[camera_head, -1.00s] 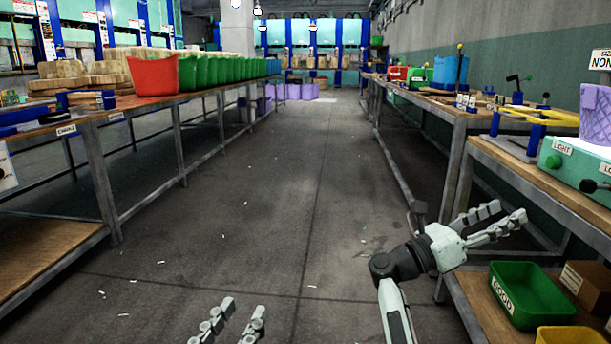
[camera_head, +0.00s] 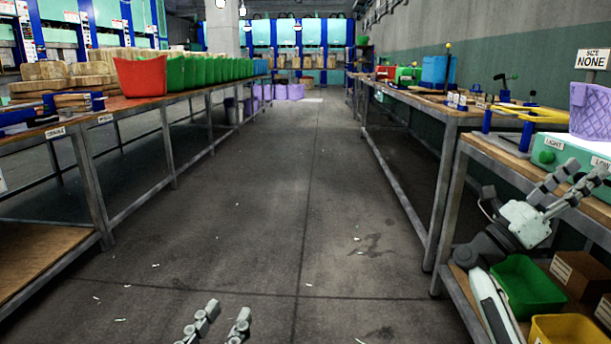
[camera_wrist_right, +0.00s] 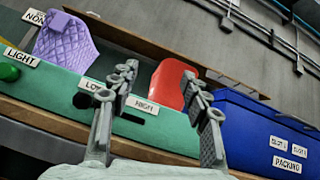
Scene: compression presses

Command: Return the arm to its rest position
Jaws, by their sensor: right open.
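My right gripper (camera_head: 570,193) is raised at the right side, in front of the near right workbench, over the lower shelf with the bins. In the right wrist view my right gripper (camera_wrist_right: 165,95) has its two fingers spread wide with nothing between them. My left gripper (camera_head: 216,322) shows only its finger parts at the bottom edge of the head view. Its fingers are apart and no object is seen between them; the rest of the left arm is out of view.
Below are a green bin (camera_head: 528,288) and a yellow bin (camera_head: 570,330). The right wrist view shows a red basket (camera_wrist_right: 172,84) and a blue packing box (camera_wrist_right: 262,135).

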